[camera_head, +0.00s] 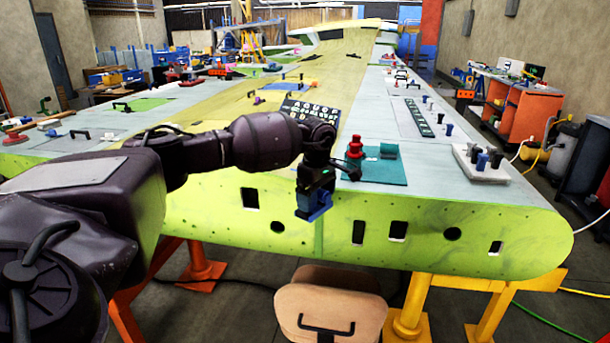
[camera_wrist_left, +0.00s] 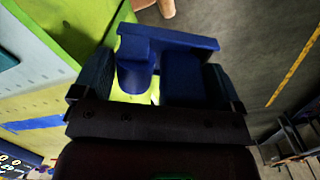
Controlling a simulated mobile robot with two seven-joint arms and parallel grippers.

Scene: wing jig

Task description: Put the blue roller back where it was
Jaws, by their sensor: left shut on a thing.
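The blue roller (camera_head: 319,205) is held in my left gripper (camera_head: 314,192), in front of the green front edge of the wing and below its top surface. In the left wrist view the blue roller (camera_wrist_left: 170,42) shows as a wide blue bar with a rounded part and a block under it. It sits between the two dark fingers of my left gripper (camera_wrist_left: 155,85), which are shut on it. The gripper hides part of the roller in the head view. My right gripper is not in view.
A teal mat (camera_head: 385,172) with a red item (camera_head: 355,147) lies on the wing near the gripper. A white tray (camera_head: 482,172) with blue and dark pieces lies further right. A brown box-like seat (camera_head: 330,302) stands below. An orange cart (camera_head: 520,115) is at right.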

